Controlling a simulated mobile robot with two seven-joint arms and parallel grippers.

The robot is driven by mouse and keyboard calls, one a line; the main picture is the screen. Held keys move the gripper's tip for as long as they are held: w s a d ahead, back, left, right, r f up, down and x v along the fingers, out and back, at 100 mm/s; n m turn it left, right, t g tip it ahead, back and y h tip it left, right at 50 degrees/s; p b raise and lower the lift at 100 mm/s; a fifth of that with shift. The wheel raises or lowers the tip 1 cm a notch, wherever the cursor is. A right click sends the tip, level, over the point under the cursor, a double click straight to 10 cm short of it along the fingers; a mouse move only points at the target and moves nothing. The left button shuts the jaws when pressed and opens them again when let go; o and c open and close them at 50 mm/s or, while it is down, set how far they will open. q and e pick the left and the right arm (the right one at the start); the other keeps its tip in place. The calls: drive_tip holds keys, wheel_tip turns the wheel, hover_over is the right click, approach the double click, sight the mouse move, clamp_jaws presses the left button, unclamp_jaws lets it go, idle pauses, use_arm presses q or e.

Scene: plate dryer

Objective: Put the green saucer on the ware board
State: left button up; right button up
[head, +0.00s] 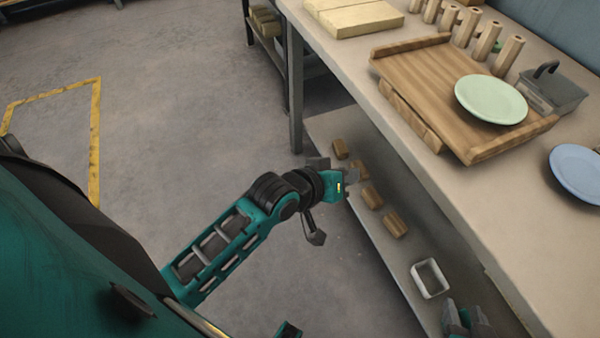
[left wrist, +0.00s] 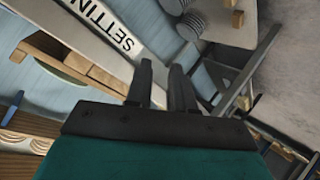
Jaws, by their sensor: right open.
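The pale green saucer (head: 491,99) lies face up on the wooden ware board (head: 425,72), toward its right side, in the head view. The board lies on the bench top and has raised wooden strips at its edges. My left gripper (head: 350,179) is in front of the bench, below the level of its top, well away from the saucer. In the left wrist view its two fingers (left wrist: 161,75) stand apart with nothing between them. My right gripper (head: 468,318) is at the bottom edge of the head view, partly cut off. It is open and far from the saucer.
A blue plate (head: 577,173) lies on the bench at the right. A grey metal box with a handle (head: 550,92) and several wooden pegs (head: 487,40) stand behind the board. Pale slabs (head: 360,18) lie farther left. A lower shelf holds wooden blocks (head: 371,197) and a white tray (head: 429,279).

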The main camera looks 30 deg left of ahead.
use_arm(q)
drive_tip(key=s+a+f+m, duration=0.1)
drive_tip(key=s+f+m, duration=0.2)
drive_tip(key=s, duration=0.2)
drive_tip(key=s+a+f+m+y, duration=0.1)
drive_tip(key=s+a+f+m, duration=0.1)
drive_tip(key=s, duration=0.4)
wheel_tip(320, 180, down, 2)
drive_tip(key=shift+a+f+m, duration=0.15)
drive_tip(key=shift+a+m, duration=0.15)
drive_tip(key=shift+m, duration=0.2)
drive_tip(key=shift+s, duration=0.1)
drive_tip(key=shift+s+a+r+y+p, duration=0.1)
drive_tip(key=shift+a+r+y+p, duration=0.1)
drive_tip(key=shift+r+p, duration=0.5)
drive_tip(key=shift+s+a+r+y+p, duration=0.15)
drive_tip(key=shift+r+p, duration=0.25)
drive_tip(key=shift+p, duration=0.45)
